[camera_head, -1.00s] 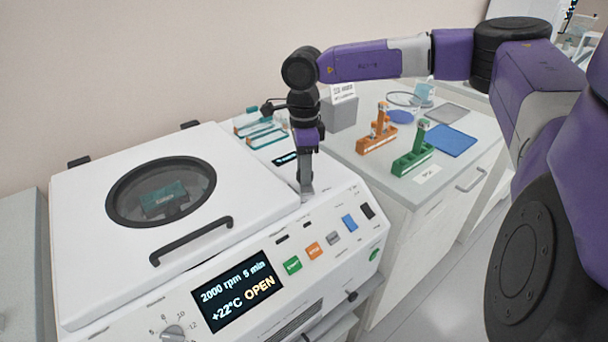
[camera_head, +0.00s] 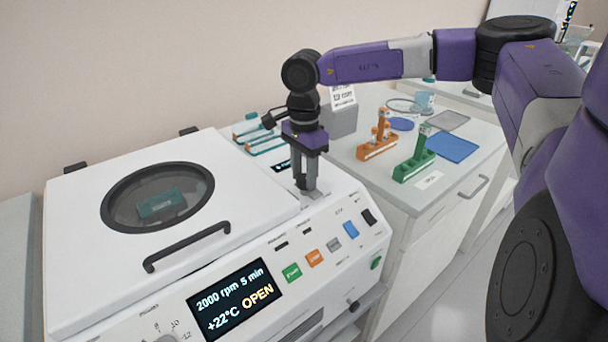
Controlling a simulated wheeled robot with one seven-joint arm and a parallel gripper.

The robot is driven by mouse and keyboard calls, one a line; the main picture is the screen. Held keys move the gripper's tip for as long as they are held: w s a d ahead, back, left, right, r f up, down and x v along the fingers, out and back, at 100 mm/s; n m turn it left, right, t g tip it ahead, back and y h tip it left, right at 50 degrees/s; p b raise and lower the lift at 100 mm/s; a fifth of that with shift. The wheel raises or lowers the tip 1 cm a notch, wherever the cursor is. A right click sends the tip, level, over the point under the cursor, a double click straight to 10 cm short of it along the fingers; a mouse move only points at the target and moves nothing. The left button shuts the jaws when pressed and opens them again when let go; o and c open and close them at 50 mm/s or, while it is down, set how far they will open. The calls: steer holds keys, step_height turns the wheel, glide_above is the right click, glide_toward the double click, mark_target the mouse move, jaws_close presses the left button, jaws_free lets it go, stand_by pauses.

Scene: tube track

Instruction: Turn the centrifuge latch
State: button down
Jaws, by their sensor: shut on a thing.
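The white centrifuge (camera_head: 80,235) fills the left and middle of the head view. Its lid is down, with a round window (camera_head: 158,196) and a black bar handle (camera_head: 187,247). Its display (camera_head: 235,299) reads 2000 rpm 5 min, +22°C OPEN. My gripper (camera_head: 306,187) points down at the top right of the centrifuge, just right of the lid. Its fingers are shut on the latch, which is mostly hidden between and behind the fingertips. Both fingers show side by side.
Coloured buttons (camera_head: 314,258) line the sloped front panel. On the right bench stand an orange rack (camera_head: 377,149), a green rack (camera_head: 414,166), a blue mat (camera_head: 452,147) and a grey box (camera_head: 341,120). Teal-edged trays (camera_head: 262,142) lie behind the centrifuge.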

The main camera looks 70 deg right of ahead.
mark_target(304, 178)
stand_by(0.3)
steer(key=c, duration=0.9)
jaws_free()
steer(key=shift+o, duration=0.2)
step_height(304, 178, up, 8)
steer(key=shift+f, duration=0.1)
